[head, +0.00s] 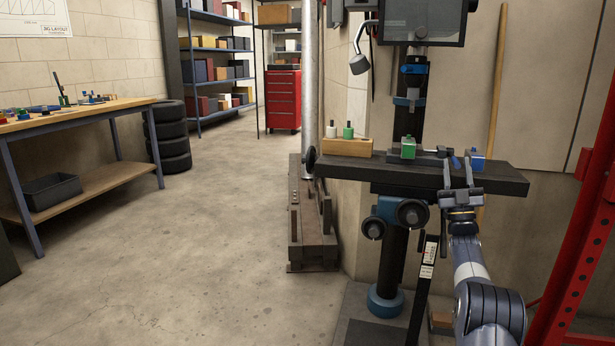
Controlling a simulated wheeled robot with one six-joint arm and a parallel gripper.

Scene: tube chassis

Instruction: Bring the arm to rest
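My arm (470,265) reaches up from the lower right of the head view. My gripper (458,163) is at the front edge of the dark machine table (385,172), fingers pointing up in the picture. The two fingers stand apart, with the dark table edge showing between them, and I see nothing held. I cannot tell whether a fingertip touches any of these.
A wooden block (346,146) with a white and a green peg sits on the table's left end. The drill press column (409,105) stands behind. A red frame (580,220) is close on the right. The floor (180,250) at left is clear, with a workbench (75,118) beyond.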

